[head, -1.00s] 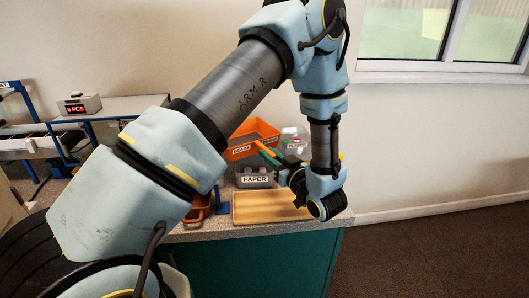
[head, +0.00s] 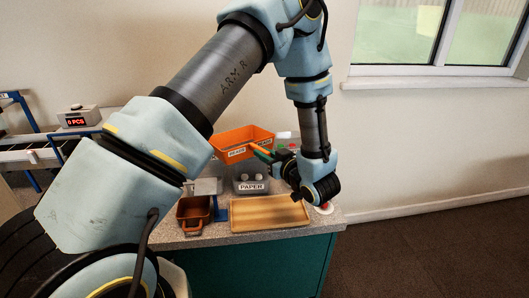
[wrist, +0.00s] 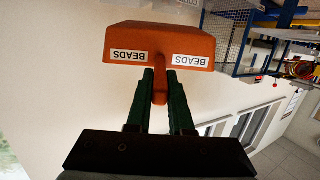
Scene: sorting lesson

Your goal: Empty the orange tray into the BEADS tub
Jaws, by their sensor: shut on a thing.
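My gripper (head: 262,151) is shut on the handle of an orange tub labelled BEADS (head: 240,133) and holds it above the back of the bench. In the wrist view, the green fingers (wrist: 160,78) clasp the handle between two upside-down BEADS labels on the orange tub (wrist: 160,38). Its mouth faces up in the head view, and what it holds is not clear. A rust-orange tray (head: 183,212) with a handle at its front stands at the bench's left, apart from my gripper. Its inside looks dark, and I cannot tell its contents.
A grey tub labelled PAPER (head: 251,187) stands behind an empty-looking wooden tray (head: 268,222). A stand with a pale plate (head: 207,186) is beside the rust-orange tray. A clear container shows partly behind my gripper. A red-and-white button (head: 325,208) sits at the right edge.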

